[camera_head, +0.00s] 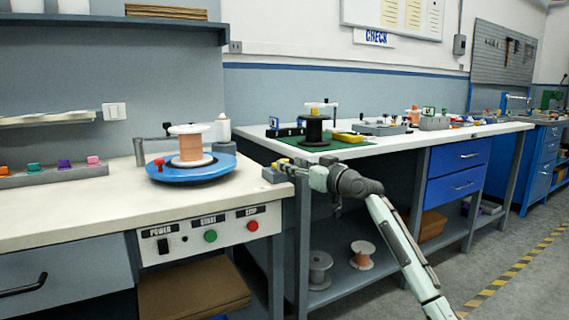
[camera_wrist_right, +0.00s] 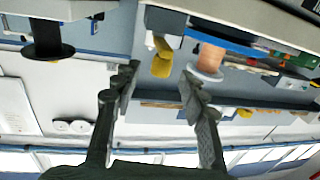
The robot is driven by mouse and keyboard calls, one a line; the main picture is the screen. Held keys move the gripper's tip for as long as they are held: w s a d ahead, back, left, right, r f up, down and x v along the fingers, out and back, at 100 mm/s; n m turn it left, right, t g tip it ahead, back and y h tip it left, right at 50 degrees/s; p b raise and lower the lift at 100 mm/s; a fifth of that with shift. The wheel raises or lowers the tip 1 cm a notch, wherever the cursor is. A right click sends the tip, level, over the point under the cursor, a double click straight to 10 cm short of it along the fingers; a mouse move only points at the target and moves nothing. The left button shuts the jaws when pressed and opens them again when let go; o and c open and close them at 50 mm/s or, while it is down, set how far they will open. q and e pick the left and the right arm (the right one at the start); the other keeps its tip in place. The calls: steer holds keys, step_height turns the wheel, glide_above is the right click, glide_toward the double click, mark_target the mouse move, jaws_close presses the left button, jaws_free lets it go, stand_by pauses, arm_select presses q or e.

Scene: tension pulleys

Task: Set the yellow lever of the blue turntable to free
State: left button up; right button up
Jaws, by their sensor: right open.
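The blue turntable (camera_head: 218,165) lies on the near white bench and carries an orange spool (camera_head: 190,148). In the right wrist view, which looks inverted, part of the blue turntable (camera_wrist_right: 232,46) and the spool (camera_wrist_right: 217,56) show right of centre. The yellow lever (camera_wrist_right: 162,57) stands on a dark base beyond my right fingertips, roughly in line with the gap. My right gripper (camera_wrist_right: 160,76) is open and empty, apart from the lever. In the head view its arm reaches to the bench's right end, hiding detail there. My left gripper is out of view.
A grey tray (camera_head: 65,175) with coloured pegs lies at the left. A panel (camera_head: 208,235) with a switch and buttons is on the bench front. A second bench (camera_head: 400,139) behind my arm carries a black spool (camera_head: 314,130).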

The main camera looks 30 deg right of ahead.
steer(key=shift+w+a, duration=0.2)
steer(key=shift+w, duration=0.8)
steer(key=shift+w+a, duration=0.15)
steer(key=shift+w, duration=0.8)
jaws_close()
